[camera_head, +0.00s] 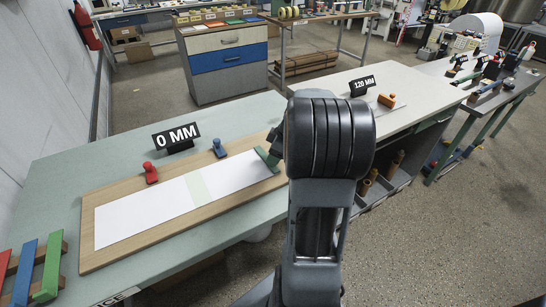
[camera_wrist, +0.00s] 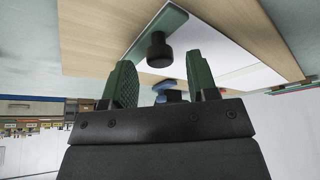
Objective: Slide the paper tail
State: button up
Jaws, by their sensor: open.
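A white paper strip (camera_head: 140,212) lies flat on a wooden board (camera_head: 90,255) on the table, with a pale green band (camera_head: 196,188) across it. The paper (camera_wrist: 225,48) also shows in the wrist view. A green bar (camera_wrist: 168,20) with a black knob (camera_wrist: 158,52) lies by the paper's end. My gripper (camera_wrist: 159,58) is open, its green fingers apart, with the knob seen between their tips; I cannot tell if they touch it. In the head view my arm hides the right end of the board. A green piece (camera_head: 266,156) shows there, either bar or finger.
A "120 MM" sign (camera_head: 361,86) and an orange block (camera_head: 387,101) are on the right table part. Colored bars (camera_head: 50,268) lie at left.

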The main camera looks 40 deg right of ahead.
jog(key=shift+w+a+f, duration=0.2)
jog(key=shift+f, duration=0.45)
grip_shut()
